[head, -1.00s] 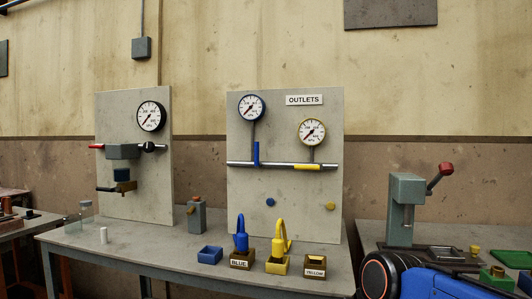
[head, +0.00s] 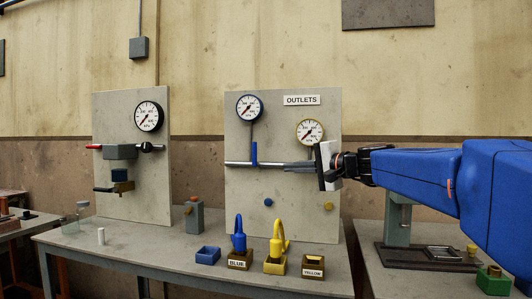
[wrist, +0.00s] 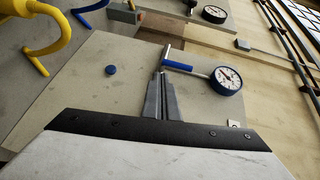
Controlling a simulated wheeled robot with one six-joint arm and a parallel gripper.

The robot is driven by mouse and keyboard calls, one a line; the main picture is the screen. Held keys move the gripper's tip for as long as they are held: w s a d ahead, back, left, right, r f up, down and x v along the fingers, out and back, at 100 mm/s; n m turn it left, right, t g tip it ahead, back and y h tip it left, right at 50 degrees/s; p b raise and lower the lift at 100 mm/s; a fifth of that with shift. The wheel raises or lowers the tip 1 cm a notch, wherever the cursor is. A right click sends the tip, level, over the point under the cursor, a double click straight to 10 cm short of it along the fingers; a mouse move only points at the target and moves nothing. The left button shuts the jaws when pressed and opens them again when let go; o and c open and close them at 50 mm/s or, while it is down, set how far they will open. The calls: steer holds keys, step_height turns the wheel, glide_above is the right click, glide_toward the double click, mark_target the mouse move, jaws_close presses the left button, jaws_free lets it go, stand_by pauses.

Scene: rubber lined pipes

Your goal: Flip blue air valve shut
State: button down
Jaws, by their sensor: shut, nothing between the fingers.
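The blue air valve handle (head: 254,153) stands upright on the grey outlets panel, crosswise to the silver pipe (head: 238,164). The wrist view shows the same blue handle (wrist: 178,66) just beyond my fingertips. My gripper (head: 287,168) is shut and empty, in front of the pipe to the right of the handle. The blue-rimmed gauge (head: 249,108) is above the valve. The yellow valve handle is hidden behind my gripper.
A yellow-rimmed gauge (head: 310,132) is just above my gripper. Blue (head: 239,236) and yellow (head: 278,240) hoses stand on the bench below. The left panel (head: 112,195) carries another gauge and a red-handled valve. The space left of the blue handle is clear.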

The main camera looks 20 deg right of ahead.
steer(key=w+d+r+m+t, duration=0.1)
steer(key=w+d+r, duration=0.1)
steer(key=d+r, duration=0.1)
steer(key=shift+w+d+r+t, duration=0.2)
steer(key=shift+w+r+t, duration=0.15)
steer(key=shift+r, duration=0.3)
steer(key=shift+w, duration=0.1)
glide_toward(254, 154)
steer(key=w+d+r, duration=0.1)
steer(key=w+d, duration=0.2)
steer(key=w, duration=0.2)
steer(key=shift+w+a+r, duration=0.1)
steer(key=shift+w+a, duration=0.15)
steer(key=shift+a, duration=0.35)
steer(key=shift+w+a, duration=0.25)
steer(key=shift+a, duration=0.4)
steer(key=shift+w+a+r, duration=0.1)
steer(key=shift+w+a, duration=0.15)
steer(key=shift+a, duration=0.35)
